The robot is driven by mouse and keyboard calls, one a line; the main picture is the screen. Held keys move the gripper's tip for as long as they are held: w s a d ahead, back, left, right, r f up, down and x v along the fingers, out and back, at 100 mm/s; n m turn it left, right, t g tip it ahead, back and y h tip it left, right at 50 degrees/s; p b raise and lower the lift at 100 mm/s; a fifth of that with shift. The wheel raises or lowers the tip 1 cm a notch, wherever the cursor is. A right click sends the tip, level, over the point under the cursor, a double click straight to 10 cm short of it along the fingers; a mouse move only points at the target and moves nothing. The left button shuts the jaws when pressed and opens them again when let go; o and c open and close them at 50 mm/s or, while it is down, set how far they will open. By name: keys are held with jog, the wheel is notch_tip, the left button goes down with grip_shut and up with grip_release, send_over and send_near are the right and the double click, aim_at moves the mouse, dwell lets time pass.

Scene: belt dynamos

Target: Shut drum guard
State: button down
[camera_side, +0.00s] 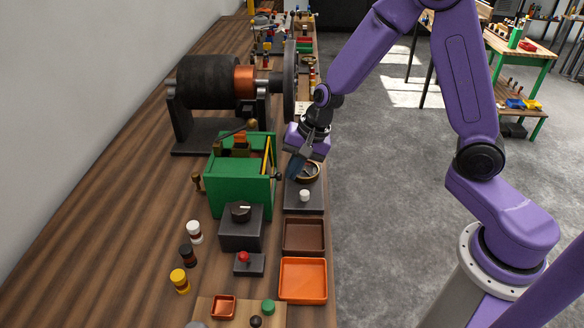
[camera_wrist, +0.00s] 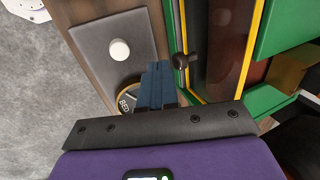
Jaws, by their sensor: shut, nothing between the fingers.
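A green housing (camera_side: 238,195) stands on the wooden bench, with brown and orange parts inside its open top. A yellow-edged panel (camera_side: 267,157) on its right side looks like the drum guard; how far it stands open I cannot tell. A dark knob (camera_side: 278,176) sits on that side, and the knob also shows in the wrist view (camera_wrist: 183,61). My gripper (camera_side: 294,174) is shut and empty, just right of the housing and above a round gauge. In the wrist view its blue fingers (camera_wrist: 156,75) are together, beside the knob with a small gap.
Nearer are a brown tray (camera_side: 303,236), an orange tray (camera_side: 303,279) and a black dial box (camera_side: 241,229). A black drum (camera_side: 207,82) stands behind the housing. Open floor lies right.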

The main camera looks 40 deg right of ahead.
jog(key=shift+w+a, duration=0.15)
jog(key=shift+w, duration=0.05)
jog(key=shift+w+a+f, duration=0.3)
jog(key=shift+w+a, duration=0.15)
jog(key=shift+a, duration=0.05)
jog(key=shift+s+d, duration=1.35)
jog(key=shift+d, duration=0.05)
jog(key=shift+s+d+r, duration=0.15)
jog(key=shift+s+d, duration=0.05)
jog(key=s+d+v, duration=0.1)
jog(key=v, duration=0.7)
jog(key=s+r+n+g+h, duration=0.2)
jog(key=s+n, duration=1.9)
jog(key=s, duration=0.2)
jog(key=shift+s+r+n+g, duration=0.2)
jog(key=shift+r+n+g, duration=0.1)
jog(key=shift+r, duration=0.1)
